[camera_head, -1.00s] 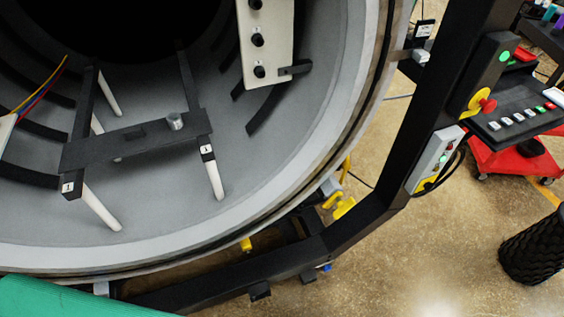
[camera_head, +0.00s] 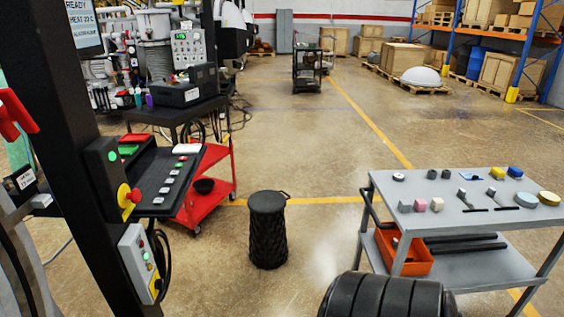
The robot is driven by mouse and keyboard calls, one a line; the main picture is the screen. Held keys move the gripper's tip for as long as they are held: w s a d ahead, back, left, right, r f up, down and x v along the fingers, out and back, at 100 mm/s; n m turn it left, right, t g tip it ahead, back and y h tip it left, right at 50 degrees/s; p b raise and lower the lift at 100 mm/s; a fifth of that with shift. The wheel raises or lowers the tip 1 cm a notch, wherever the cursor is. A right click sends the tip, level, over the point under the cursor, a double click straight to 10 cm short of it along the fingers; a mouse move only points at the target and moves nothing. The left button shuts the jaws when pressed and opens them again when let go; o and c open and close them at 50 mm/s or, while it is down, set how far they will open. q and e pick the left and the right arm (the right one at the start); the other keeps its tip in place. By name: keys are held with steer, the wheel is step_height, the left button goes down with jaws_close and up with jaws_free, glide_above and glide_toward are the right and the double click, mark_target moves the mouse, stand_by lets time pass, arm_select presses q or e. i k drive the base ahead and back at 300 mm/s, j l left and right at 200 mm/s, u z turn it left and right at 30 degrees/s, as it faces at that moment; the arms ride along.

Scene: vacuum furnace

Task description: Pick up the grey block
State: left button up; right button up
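A small grey block (camera_head: 405,206) stands near the front left edge of the grey cart's top (camera_head: 470,232), at the right of the head view. A pink block (camera_head: 420,205) and a pale grey block (camera_head: 437,204) stand in a row to its right. From here I cannot tell finely how the two greyish blocks differ. Neither of my grippers shows in the view.
The cart's top also holds dark round pieces, a yellow block (camera_head: 515,172) and discs. An orange bin (camera_head: 404,252) sits on its lower shelf. Open floor lies beyond.

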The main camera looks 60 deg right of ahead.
mark_target(404, 206)
steer(key=z, duration=3.05)
